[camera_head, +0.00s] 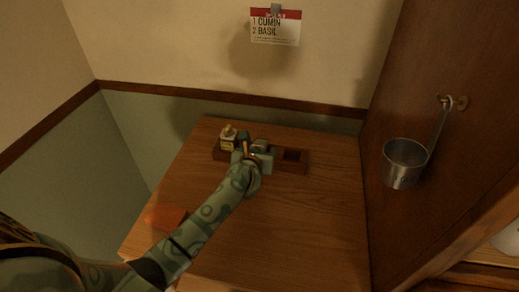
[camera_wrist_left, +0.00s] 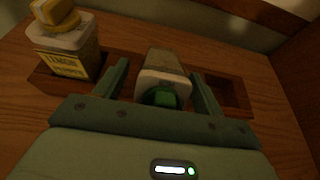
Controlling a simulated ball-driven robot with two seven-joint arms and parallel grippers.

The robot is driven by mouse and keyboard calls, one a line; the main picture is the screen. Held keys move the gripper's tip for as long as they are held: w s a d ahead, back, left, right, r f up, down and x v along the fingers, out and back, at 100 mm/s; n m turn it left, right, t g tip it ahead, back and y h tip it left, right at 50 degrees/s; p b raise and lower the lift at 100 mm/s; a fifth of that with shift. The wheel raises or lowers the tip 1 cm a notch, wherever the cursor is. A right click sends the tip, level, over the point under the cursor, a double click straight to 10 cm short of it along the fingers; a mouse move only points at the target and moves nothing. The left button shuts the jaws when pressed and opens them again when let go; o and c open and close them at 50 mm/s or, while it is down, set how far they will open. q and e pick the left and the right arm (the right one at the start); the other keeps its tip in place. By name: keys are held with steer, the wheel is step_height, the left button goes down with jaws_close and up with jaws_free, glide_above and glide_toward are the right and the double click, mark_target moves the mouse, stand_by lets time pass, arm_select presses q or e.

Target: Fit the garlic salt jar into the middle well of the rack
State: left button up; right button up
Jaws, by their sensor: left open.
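The dark wooden rack (camera_head: 290,165) stands at the back of the wooden counter, and it also shows in the left wrist view (camera_wrist_left: 262,100). A pale jar with a green part (camera_wrist_left: 170,75) is at the rack's middle well; its label is not visible, and its base is hidden. My left gripper (camera_head: 252,150) is open over the middle of the rack. In the left wrist view its fingers (camera_wrist_left: 160,72) stand on either side of the pale jar, with a visible gap on the right. My right gripper is not in view.
A yellow-capped jar labelled "LEMON" (camera_wrist_left: 70,45) stands in the rack's left well. The right well (camera_head: 292,155) looks empty. A metal ladle (camera_head: 405,163) hangs on the right. A card (camera_head: 275,28) hangs on the wall.

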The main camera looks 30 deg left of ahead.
arm_select(q)
steer(key=c, duration=1.2)
